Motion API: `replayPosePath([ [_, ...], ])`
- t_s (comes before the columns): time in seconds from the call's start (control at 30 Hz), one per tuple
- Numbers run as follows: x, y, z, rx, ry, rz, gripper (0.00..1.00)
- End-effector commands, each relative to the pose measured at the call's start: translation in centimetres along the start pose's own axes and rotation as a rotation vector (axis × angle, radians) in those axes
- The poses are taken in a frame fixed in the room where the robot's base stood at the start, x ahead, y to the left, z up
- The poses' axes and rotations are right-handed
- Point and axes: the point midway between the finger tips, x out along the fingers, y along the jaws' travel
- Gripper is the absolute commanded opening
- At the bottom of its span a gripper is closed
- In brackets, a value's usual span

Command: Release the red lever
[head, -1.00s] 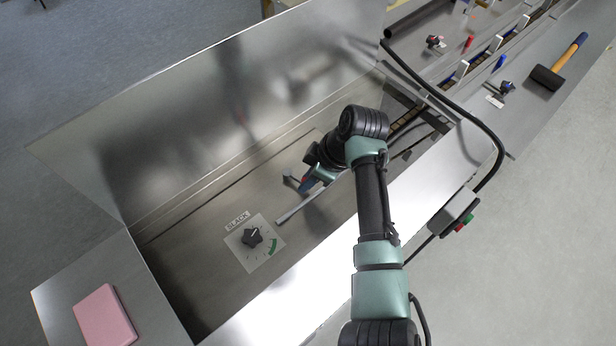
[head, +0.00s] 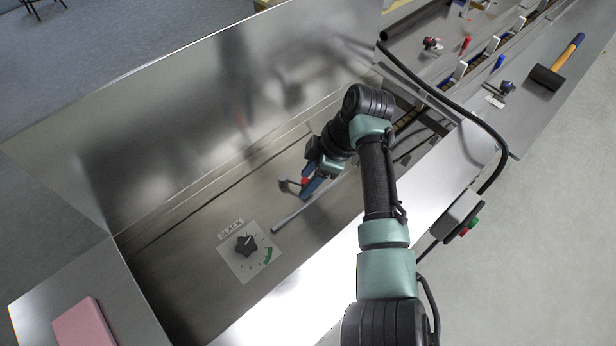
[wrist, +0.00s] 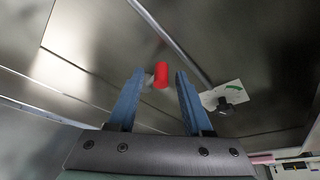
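The red lever shows its red cylindrical grip (wrist: 161,77) between the tips of my gripper (wrist: 160,72) in the wrist view. The two blue fingers stand apart with gaps beside the grip; I cannot tell how deep it sits between them. In the head view a little of the red grip (head: 304,181) shows beside the blue fingers, inside the machine's open metal trough. A small grey lever part (head: 287,184) sticks out to its left. My wrist hides the rest of the lever.
A grey rod (head: 303,208) lies just in front of my gripper. A black knob (head: 246,245) on a dial plate is nearer on the trough floor. The tall metal cover (head: 190,120) stands behind. A mallet (head: 546,77) and a pink block (head: 83,326) lie outside the trough.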

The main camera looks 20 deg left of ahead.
Motion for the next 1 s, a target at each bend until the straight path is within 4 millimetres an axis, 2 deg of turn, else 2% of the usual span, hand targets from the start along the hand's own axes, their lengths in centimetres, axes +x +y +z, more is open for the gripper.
replayPosePath([
  [0.27,0.0,0.0,0.0,0.001,0.000,-0.001,0.51],
  [0.37,-0.7,0.0,0.0,0.001,0.000,0.001,0.51],
  [0.47,-2.1,0.1,0.0,0.001,0.000,0.004,0.51],
  [0.8,-9.5,0.1,0.0,0.000,-0.001,0.003,0.51],
  [1.0,-12.2,0.0,0.0,0.000,-0.001,0.001,0.51],
])
